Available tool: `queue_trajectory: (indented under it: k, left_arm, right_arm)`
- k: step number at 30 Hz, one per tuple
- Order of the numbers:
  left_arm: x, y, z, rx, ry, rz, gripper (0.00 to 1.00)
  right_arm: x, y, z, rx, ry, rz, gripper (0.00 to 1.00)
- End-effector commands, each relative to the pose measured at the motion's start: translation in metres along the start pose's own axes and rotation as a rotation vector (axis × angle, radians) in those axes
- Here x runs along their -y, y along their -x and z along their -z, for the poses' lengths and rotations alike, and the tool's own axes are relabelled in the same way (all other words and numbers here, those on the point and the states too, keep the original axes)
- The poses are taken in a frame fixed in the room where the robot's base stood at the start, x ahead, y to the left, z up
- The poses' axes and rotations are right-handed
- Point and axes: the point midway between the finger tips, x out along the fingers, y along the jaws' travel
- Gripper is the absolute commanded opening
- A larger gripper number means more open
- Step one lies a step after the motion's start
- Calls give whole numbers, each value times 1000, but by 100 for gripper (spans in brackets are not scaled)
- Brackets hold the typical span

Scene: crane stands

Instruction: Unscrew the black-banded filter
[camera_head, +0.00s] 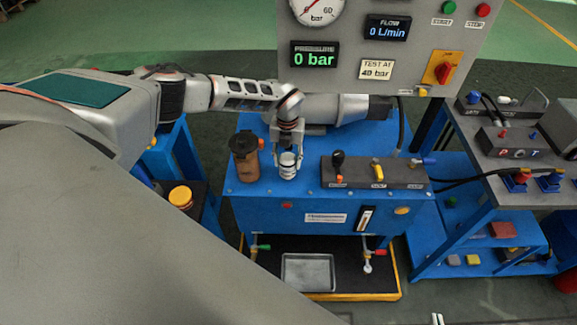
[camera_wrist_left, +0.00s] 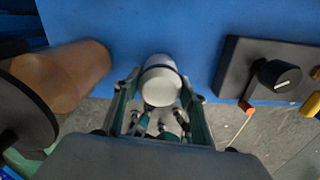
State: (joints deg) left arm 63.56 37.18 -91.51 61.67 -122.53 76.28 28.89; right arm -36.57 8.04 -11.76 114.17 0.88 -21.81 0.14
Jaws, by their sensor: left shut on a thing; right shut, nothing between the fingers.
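The white filter with a dark band (camera_head: 288,168) stands upright on the blue bench top. My left gripper (camera_head: 289,153) comes down over it from above and is shut on it. In the left wrist view the filter (camera_wrist_left: 161,82) sits between the two fingers, its pale end towards the camera and a dark band near its far edge. Its lower joint with the bench is hidden. Only the tips of my right gripper (camera_head: 437,319) show at the bottom edge; it is shut and empty, far from the filter.
A brown cylinder with a black cap (camera_head: 245,160) stands close left of the filter. A dark valve block with knobs (camera_head: 372,172) is close on the right. The gauge panel (camera_head: 390,45) rises behind. A metal tray (camera_head: 307,272) lies below the bench front.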

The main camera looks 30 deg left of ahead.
Motion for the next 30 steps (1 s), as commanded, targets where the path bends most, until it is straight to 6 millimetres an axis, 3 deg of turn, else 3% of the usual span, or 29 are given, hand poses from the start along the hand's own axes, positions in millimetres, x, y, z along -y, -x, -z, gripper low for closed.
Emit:
queue_trajectory:
  k: [9,21,30]
  left_arm:
    - [-1,0,-1,0,42,0,0]
    - [-1,1,0,-1,442,0,0]
    - [-1,1,-1,0,458,-1,0]
  right_arm:
    - [0,0,0,0,0,0,0]
    - [0,0,0,0,0,0,0]
    - [0,0,0,0,0,0,0]
